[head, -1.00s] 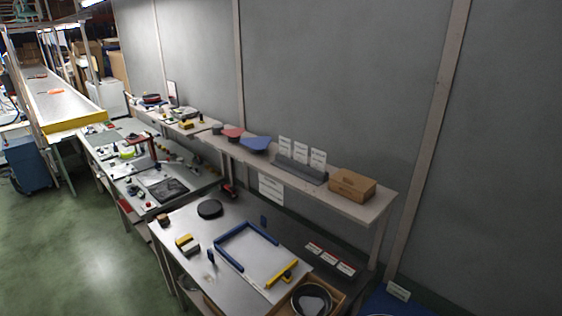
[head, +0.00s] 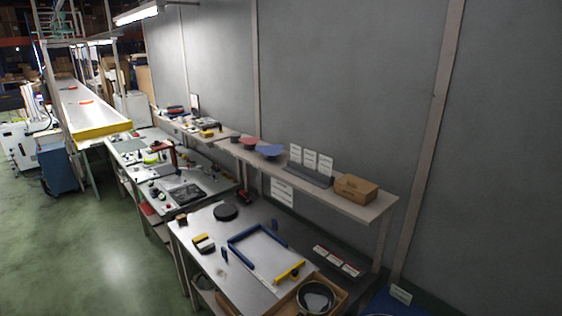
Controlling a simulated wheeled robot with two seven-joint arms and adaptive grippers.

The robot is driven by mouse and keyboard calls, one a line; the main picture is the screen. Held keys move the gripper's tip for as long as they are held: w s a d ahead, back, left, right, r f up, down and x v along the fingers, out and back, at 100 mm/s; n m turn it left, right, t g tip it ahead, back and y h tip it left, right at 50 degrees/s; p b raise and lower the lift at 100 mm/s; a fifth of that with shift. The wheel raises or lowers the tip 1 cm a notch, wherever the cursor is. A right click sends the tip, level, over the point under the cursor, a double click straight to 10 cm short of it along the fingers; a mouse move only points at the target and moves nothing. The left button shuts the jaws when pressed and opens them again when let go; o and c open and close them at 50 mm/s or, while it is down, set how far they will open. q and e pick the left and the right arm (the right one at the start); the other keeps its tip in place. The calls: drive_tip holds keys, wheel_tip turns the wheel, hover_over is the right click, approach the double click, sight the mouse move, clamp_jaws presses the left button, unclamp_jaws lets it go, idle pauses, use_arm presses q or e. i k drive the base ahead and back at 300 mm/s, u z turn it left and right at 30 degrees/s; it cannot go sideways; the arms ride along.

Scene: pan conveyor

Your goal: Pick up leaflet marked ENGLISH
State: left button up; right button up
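Three small leaflets or cards with red and white faces lie in a row at the back right of the near workbench; the middle one is the leaflet (head: 338,260). Three white cards (head: 310,159) stand upright in a grey holder (head: 305,174) on the shelf above. The print on all of them is too small to read, so I cannot tell which is marked ENGLISH. Neither of my grippers is in view.
The near workbench (head: 207,232) carries a blue frame (head: 249,235), a yellow bar (head: 290,271), a black disc (head: 226,211) and a box with a pan (head: 316,297). A cardboard box (head: 356,188) stands on the shelf. Green floor (head: 110,265) is clear at left.

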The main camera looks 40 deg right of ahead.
sight(310, 156)
drive_tip(key=u, duration=0.3)
drive_tip(key=i, duration=1.2)
drive_tip(key=z, duration=0.4)
drive_tip(key=i, duration=0.85)
drive_tip(key=z, duration=0.75)
